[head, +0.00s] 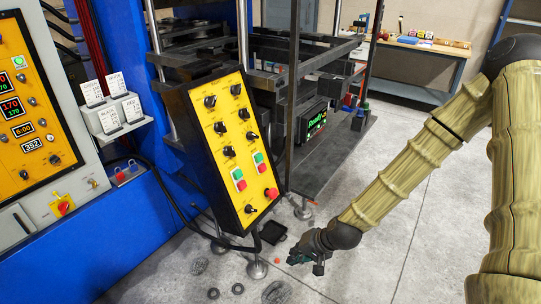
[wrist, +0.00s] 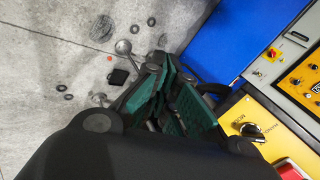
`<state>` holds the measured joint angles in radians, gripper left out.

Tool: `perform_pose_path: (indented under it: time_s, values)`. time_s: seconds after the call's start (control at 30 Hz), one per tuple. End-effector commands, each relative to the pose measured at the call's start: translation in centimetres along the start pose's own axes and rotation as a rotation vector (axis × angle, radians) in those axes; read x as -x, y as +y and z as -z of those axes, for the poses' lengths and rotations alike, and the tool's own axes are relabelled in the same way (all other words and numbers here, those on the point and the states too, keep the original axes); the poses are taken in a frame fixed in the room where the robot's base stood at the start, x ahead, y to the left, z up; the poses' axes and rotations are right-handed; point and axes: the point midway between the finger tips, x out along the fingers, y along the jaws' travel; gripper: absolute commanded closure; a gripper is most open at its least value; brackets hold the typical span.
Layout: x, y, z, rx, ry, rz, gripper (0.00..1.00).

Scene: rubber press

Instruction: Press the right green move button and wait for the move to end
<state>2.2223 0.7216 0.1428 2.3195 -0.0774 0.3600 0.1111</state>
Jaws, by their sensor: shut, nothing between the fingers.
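The tilted yellow control panel (head: 236,150) stands in the middle of the head view. It has rows of black knobs and two green buttons above red ones. The right green button (head: 258,157) sits higher than the left green button (head: 237,174). My gripper (head: 302,258) is shut and empty, low and to the right of the panel, apart from it. In the wrist view my gripper (wrist: 155,75) shows teal pads. The panel's lower corner with a black knob (wrist: 249,130) is to its right there. The green buttons do not show in the wrist view.
A red mushroom button (head: 271,193) is at the panel's lower right. The press frame (head: 293,100) stands behind it. A blue cabinet with another yellow panel (head: 30,115) is at left. Rings and a black tray (head: 272,232) lie on the floor. Open floor is at right.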

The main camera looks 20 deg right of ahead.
Motion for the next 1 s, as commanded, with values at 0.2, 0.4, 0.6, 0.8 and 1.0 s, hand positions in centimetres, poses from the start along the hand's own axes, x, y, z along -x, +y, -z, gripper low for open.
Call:
perform_pose_path:
  time_s: [0.2,0.4,0.6,0.8,1.0]
  values:
    - [4.0,-4.7,5.4,-0.089,0.050,0.156,1.00]
    - [8.4,-8.5,9.8,-0.157,0.084,0.302,1.00]
    - [13.4,-11.7,13.7,-0.212,0.110,0.452,1.00]
    - [17.6,-13.9,16.4,-0.249,0.125,0.571,1.00]
    - [19.6,-14.7,17.6,-0.263,0.130,0.624,1.00]
